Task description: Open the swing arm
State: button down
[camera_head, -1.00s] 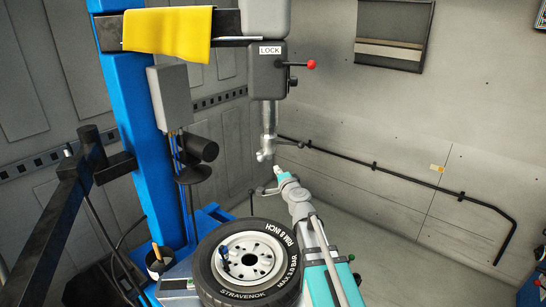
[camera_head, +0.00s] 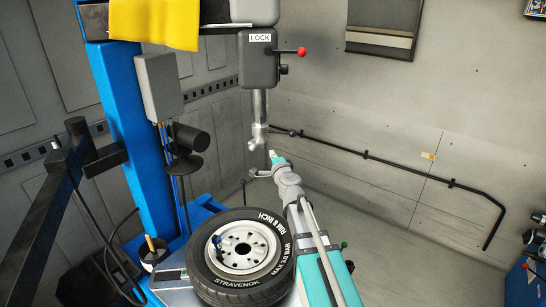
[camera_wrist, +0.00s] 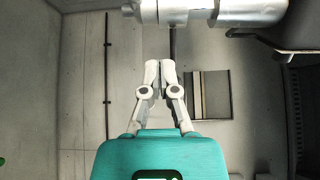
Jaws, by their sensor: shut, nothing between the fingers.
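The swing arm runs across the top of the blue column, with a grey head box marked LOCK (camera_head: 258,60) at its end. A red-knobbed lever (camera_head: 301,51) sticks out to the right of the box. A metal post (camera_head: 259,105) hangs below it and ends in a mount head (camera_head: 257,140). My gripper (camera_head: 272,154) is just right of and below the mount head in the head view; contact cannot be judged. In the wrist view my gripper (camera_wrist: 162,64) is shut and empty, with the metal post (camera_wrist: 230,10) crossing the top of the picture.
A tyre on a white rim (camera_head: 243,255) lies on the machine, close left of my arm. The blue column (camera_head: 128,125) carries a grey box (camera_head: 159,85) and a yellow cloth (camera_head: 155,22). A black pipe (camera_head: 400,170) runs along the wall. The floor to the right is mostly clear.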

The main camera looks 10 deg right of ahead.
aim_at(264, 138)
jog(key=w, duration=1.2)
jog(key=shift+a, duration=0.35)
